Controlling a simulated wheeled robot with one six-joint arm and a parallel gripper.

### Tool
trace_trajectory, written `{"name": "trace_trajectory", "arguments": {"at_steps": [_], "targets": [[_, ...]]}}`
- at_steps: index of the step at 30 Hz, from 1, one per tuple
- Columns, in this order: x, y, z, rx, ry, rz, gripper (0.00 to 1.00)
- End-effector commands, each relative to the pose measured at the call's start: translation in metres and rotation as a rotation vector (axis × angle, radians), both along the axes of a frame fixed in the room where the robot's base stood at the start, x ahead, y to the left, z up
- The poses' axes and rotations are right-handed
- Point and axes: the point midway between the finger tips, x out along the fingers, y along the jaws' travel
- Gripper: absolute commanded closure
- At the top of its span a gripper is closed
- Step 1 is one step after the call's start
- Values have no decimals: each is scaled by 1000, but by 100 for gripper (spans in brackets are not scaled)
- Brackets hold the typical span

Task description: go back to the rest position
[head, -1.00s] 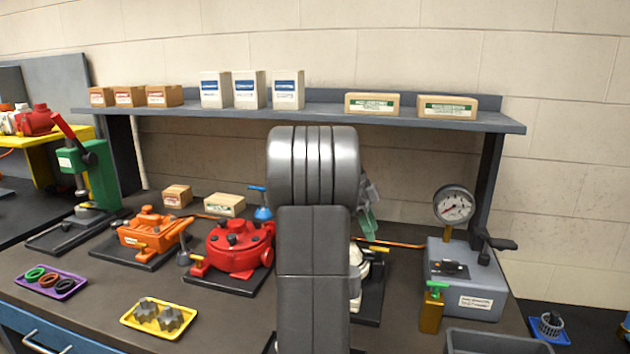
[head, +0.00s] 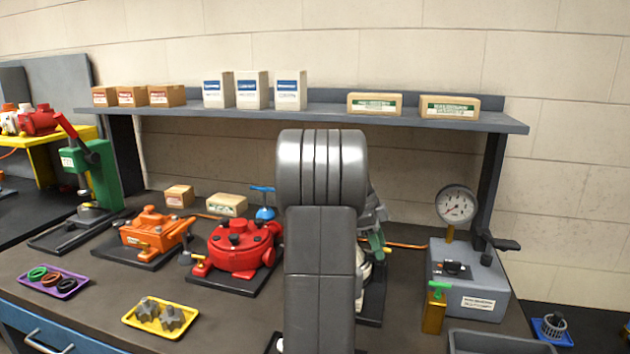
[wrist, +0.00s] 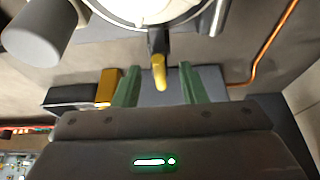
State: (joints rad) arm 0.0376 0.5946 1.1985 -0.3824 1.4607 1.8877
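My gripper (wrist: 158,78) has two green fingers that stand well apart in the wrist view, with nothing held between them. A dark lever with a yellow tip (wrist: 159,72) shows between and beyond the fingers. It juts from a white round motor (wrist: 185,17) at the top of the wrist view. In the head view my gripper (head: 377,244) is partly hidden behind my arm, above the white motor (head: 364,288), which is also mostly hidden. Whether a finger touches the lever cannot be told.
A red motor (head: 240,252) and an orange motor (head: 155,231) stand to the left on the bench. A pressure gauge box (head: 468,283) stands to the right. A shelf (head: 315,112) with several boxes runs behind. A yellow tray (head: 150,329) lies in front.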

Motion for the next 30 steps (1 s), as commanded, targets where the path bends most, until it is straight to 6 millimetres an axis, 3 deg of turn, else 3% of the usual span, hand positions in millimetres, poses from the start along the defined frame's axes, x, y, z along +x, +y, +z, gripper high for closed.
{"name": "trace_trajectory", "arguments": {"at_steps": [20, 30], "targets": [[15, 48, 121, 1, -5, -3, 62], [6, 23, 57, 0, 3, -6, 62]]}}
